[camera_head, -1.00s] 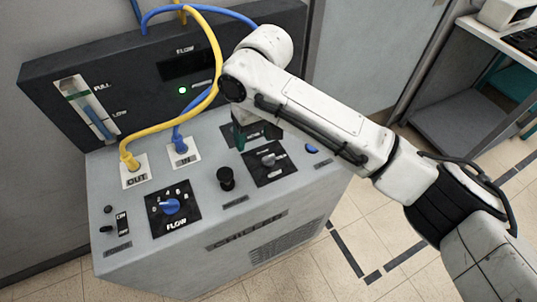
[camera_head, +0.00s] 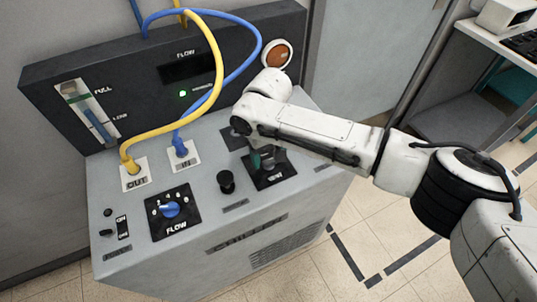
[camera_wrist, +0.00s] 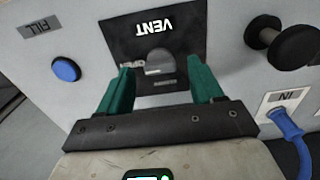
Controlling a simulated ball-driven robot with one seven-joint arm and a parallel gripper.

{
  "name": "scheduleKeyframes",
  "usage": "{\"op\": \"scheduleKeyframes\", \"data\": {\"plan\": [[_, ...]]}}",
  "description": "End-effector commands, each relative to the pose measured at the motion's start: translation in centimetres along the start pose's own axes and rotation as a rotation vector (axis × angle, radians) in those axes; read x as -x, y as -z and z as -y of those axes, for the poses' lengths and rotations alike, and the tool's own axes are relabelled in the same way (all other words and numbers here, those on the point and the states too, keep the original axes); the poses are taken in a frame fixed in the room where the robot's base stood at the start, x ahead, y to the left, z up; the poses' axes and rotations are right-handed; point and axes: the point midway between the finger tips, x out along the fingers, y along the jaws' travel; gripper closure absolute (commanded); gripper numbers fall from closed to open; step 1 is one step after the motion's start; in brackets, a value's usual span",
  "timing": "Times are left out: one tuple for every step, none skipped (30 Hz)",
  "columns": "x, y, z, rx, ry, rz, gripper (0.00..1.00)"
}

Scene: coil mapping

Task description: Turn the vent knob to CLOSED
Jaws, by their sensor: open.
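The vent knob (camera_wrist: 158,62) is a small grey knob on a black plate marked VENT (camera_wrist: 118,32), upside down in the wrist view. My gripper (camera_wrist: 160,70) is open, with one teal finger on either side of the knob and gaps showing between. I cannot tell whether the fingers reach down to the knob's height. In the head view my gripper (camera_head: 262,160) is over the VENT plate (camera_head: 275,180), and my arm partly hides the knob.
A black knob (camera_head: 226,181) stands left of the VENT plate, with the blue FLOW knob (camera_head: 170,209) farther left. A blue hose (camera_head: 180,145) and yellow hose (camera_head: 130,165) rise from the ports behind. A blue button (camera_wrist: 66,69) sits beside the plate in the wrist view.

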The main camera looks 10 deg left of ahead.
Motion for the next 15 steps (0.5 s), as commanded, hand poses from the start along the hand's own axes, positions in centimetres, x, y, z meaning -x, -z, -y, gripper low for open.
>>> {"op": "scheduleKeyframes", "data": {"plan": [[-0.37, -0.01, -0.01, 0.000, 0.000, 0.001, 0.34], [-0.53, 0.00, 0.00, 0.000, 0.000, 0.000, 0.34], [-0.70, 0.01, 0.00, 0.000, 0.000, -0.001, 0.34], [-0.79, 0.01, 0.00, 0.000, 0.000, -0.001, 0.34], [-0.86, 0.00, -0.01, 0.000, 0.000, -0.001, 0.34], [-0.92, 0.00, -0.01, 0.000, 0.000, -0.001, 0.34], [-0.94, -0.01, -0.01, 0.000, 0.000, -0.001, 0.34], [-0.95, -0.01, -0.01, 0.000, 0.000, -0.001, 0.34], [-0.95, -0.01, -0.01, 0.000, 0.000, -0.001, 0.34], [-0.94, -0.01, -0.01, 0.000, 0.000, -0.001, 0.34], [-0.94, -0.01, -0.01, 0.000, 0.000, -0.001, 0.34], [-0.94, -0.01, -0.01, 0.000, 0.000, -0.001, 0.34], [-0.93, -0.01, -0.01, 0.000, 0.000, -0.001, 0.36], [-0.93, -0.01, -0.01, 0.000, 0.000, -0.001, 0.39], [-0.93, -0.01, -0.01, 0.000, 0.000, -0.001, 0.43]]}}
